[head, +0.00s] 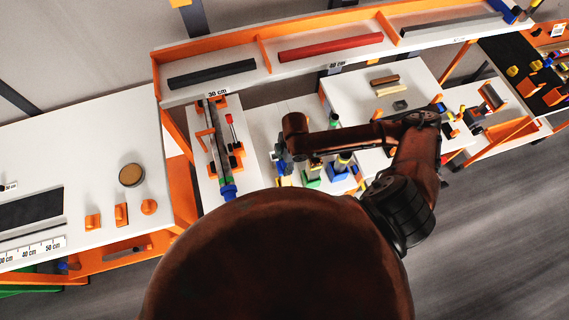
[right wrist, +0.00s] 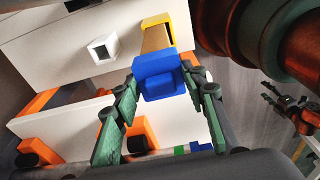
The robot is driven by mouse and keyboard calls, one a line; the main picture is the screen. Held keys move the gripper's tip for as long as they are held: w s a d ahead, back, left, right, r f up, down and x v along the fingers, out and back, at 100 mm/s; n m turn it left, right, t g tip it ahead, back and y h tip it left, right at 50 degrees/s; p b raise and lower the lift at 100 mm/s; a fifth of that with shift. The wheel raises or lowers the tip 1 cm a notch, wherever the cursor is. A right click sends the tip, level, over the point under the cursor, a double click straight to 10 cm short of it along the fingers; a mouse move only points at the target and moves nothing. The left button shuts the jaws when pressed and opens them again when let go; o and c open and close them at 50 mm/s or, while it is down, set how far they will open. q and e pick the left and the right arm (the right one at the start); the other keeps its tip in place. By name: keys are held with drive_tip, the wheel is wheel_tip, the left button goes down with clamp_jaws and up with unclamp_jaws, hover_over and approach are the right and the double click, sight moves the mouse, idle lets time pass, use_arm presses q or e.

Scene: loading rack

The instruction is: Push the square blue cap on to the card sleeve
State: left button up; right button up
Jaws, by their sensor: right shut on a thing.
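The square blue cap (right wrist: 160,80) is between the fingertips of my right gripper (right wrist: 163,83), which is shut on it. The tan card sleeve (right wrist: 154,41) shows just behind the cap in the right wrist view, in line with it. The cap hides the sleeve's near end, so I cannot tell how far it is on. A yellow piece (right wrist: 158,20) borders the sleeve's far end. In the head view my right gripper (head: 280,160) is small and partly hidden by my arm. What looks like my left gripper (right wrist: 282,102) hangs small and dark over the floor.
A white square tube (right wrist: 102,49) stands near the sleeve. In the head view, posts in a green holder (head: 310,181) and a blue holder (head: 338,173) stand right of my right gripper. A banded tube in orange clamps (head: 237,158) lies to its left.

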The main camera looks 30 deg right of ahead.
drive_tip(key=o, duration=0.8)
drive_tip(key=shift+o, duration=0.2)
wheel_tip(320, 180, up, 12)
drive_tip(key=d, duration=0.1)
drive_tip(key=shift+s+d, duration=0.2)
drive_tip(key=shift+d, duration=0.05)
drive_tip(key=shift+f, duration=0.1)
